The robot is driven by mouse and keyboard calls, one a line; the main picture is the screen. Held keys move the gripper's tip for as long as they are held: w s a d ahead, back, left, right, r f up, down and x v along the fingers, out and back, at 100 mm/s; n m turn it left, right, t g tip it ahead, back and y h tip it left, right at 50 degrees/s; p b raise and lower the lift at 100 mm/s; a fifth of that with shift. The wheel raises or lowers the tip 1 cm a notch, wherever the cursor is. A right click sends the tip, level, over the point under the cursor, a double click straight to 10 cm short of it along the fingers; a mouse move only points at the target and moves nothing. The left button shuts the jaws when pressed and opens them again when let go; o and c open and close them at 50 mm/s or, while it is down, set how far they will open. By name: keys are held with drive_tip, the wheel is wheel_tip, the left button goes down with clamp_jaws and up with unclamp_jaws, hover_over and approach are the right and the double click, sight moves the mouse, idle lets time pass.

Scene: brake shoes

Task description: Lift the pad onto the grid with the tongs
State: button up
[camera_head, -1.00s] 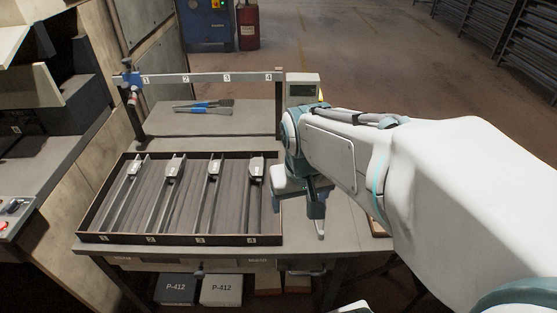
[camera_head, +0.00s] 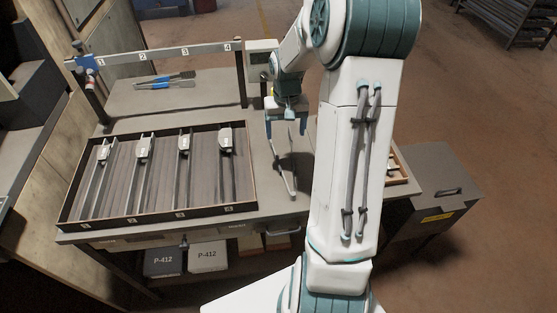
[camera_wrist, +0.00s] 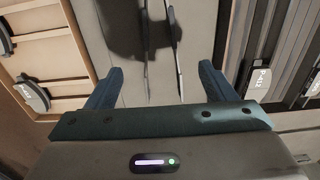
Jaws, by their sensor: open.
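My gripper (camera_head: 285,130) is open above the bench, pointing down, to the right of the railed tray. Slim metal tongs (camera_head: 283,170) with two long arms stand or lie below it; I cannot tell which. In the wrist view the tongs (camera_wrist: 178,60) show as two thin dark arms in the gap between my open fingers (camera_wrist: 160,80). A grey pad (camera_wrist: 32,93) lies in a light wooden box on the left of that view. The wide tray (camera_head: 162,215) holds metal rails with grey labelled blocks (camera_head: 143,147); this may be the grid, but I cannot tell.
The wooden box (camera_head: 397,165) is partly hidden behind my arm. Blue-handled tools (camera_head: 165,79) lie behind the tray, below a numbered bar (camera_head: 160,52). A small display box (camera_head: 262,57) stands near my gripper. A grey cabinet (camera_head: 440,185) stands at the right.

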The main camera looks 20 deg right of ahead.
wheel_tip(320, 180, down, 6)
drive_tip(key=shift+r, duration=0.15)
drive_tip(key=shift+s+a+f+p, duration=0.1)
drive_tip(key=shift+f+p, duration=0.15)
drive_tip(key=shift+f, duration=0.65)
drive_tip(key=shift+s+d+f+p, duration=0.1)
drive_tip(key=shift+f+p, duration=0.1)
drive_tip(key=shift+f, duration=0.75)
drive_tip(key=shift+s+a+f+p, duration=0.1)
drive_tip(key=shift+f+p, duration=0.15)
drive_tip(key=shift+f, duration=0.65)
clamp_jaws()
